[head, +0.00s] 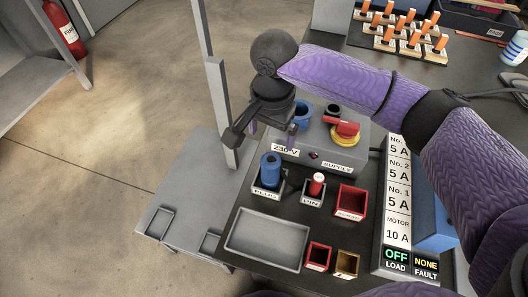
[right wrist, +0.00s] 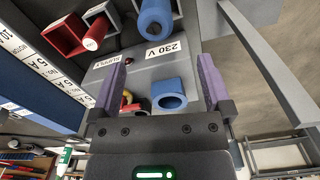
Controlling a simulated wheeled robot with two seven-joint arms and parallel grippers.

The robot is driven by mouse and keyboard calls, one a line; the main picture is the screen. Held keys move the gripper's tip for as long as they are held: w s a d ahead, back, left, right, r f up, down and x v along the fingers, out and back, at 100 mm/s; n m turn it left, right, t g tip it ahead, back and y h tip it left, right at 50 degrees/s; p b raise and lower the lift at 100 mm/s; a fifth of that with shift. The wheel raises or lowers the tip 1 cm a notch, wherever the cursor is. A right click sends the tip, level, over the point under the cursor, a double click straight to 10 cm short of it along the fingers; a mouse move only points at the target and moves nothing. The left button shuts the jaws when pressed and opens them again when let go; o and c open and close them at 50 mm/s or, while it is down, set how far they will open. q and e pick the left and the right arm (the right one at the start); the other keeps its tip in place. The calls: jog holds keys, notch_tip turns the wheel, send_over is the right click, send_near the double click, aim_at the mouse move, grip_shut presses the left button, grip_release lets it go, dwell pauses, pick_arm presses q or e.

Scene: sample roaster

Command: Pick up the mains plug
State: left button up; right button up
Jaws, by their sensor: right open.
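The blue mains plug (head: 269,170) stands upright in a small holder labelled PLUG (head: 266,188). In the right wrist view the plug (right wrist: 155,20) shows at the top, beyond the fingertips. My right gripper (head: 264,137) is open and empty, above the grey supply box and behind the plug in the head view. In the right wrist view its two purple fingers (right wrist: 162,72) are spread with a gap between them. A blue round socket (head: 303,116) sits on the supply box; in the wrist view this socket (right wrist: 169,93) shows between the fingers. My left gripper is not in view.
The supply box (head: 358,152) carries a red and yellow switch (head: 344,131). A red-topped pin (head: 317,184), a red bin (head: 350,200), two smaller bins and an empty grey tray (head: 265,240) stand near the plug. A grey post (head: 222,110) rises at the left.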

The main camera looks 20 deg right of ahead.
aim_at(271, 159)
jog(key=f+b, duration=0.2)
jog(key=f, duration=0.1)
jog(key=f+b, duration=0.2)
jog(key=f, duration=0.1)
jog(key=s+f+b, duration=0.1)
jog(key=f+b, duration=0.1)
jog(key=f, duration=0.2)
jog(key=shift+b, duration=0.4)
jog(key=shift+w+r, duration=0.1)
jog(key=shift+r, duration=0.15)
jog(key=c, duration=1.1)
jog(key=shift+c, duration=1.1)
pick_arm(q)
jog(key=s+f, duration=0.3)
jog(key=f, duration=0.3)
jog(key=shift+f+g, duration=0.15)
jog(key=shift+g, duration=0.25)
pick_arm(e)
grip_shut()
jog(key=shift+r, duration=0.1)
